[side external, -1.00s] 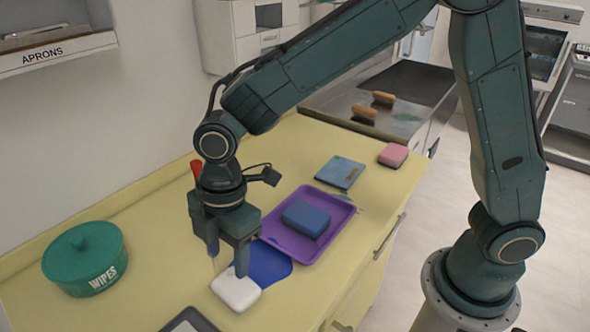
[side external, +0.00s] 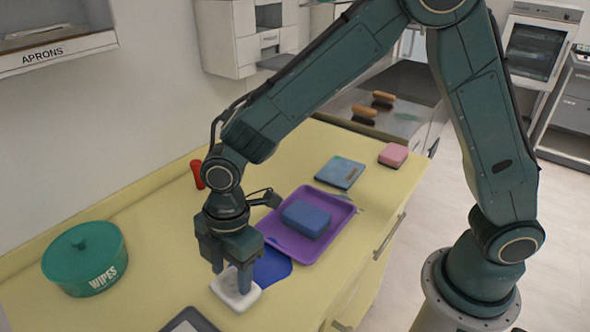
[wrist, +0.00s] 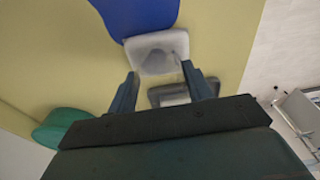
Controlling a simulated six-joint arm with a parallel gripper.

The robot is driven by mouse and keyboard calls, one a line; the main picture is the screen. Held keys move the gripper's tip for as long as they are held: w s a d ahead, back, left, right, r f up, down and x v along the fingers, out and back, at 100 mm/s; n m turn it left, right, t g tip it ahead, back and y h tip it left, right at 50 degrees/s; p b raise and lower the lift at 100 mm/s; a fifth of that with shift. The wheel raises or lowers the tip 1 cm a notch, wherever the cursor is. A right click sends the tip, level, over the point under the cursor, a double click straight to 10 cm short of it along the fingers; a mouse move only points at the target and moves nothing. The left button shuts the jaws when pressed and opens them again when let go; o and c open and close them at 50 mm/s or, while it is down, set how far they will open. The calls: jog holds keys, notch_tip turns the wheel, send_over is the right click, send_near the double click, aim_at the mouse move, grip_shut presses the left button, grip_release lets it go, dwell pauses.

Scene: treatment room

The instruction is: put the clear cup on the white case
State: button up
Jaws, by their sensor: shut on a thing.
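The white case (side external: 246,300) lies on the yellow counter, beside the blue sheet; it also shows in the wrist view (wrist: 143,45). My gripper (side external: 232,278) is directly over the case, pointing down, with its fingers apart around the clear cup (side external: 230,281). The cup is see-through and only faintly visible between the fingers, low over the case's top. In the wrist view my fingertips (wrist: 161,77) lie on either side of it. I cannot tell whether the cup's bottom touches the case.
A blue sheet (side external: 272,267) lies beside the case, and a purple tray (side external: 335,224) holds a blue block (side external: 306,218). A green wipes tub (side external: 85,258) stands at left. A dark-rimmed tray (side external: 188,321) is at the front. Open counter (side external: 160,240) lies between tub and gripper.

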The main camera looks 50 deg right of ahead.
jog(key=shift+f, duration=0.1)
jog(key=o, duration=1)
jog(key=r, duration=0.4)
jog(key=d+r, duration=0.1)
jog(key=r, duration=0.7)
jog(key=shift+d+r, duration=0.1)
jog(key=shift+d, duration=0.15)
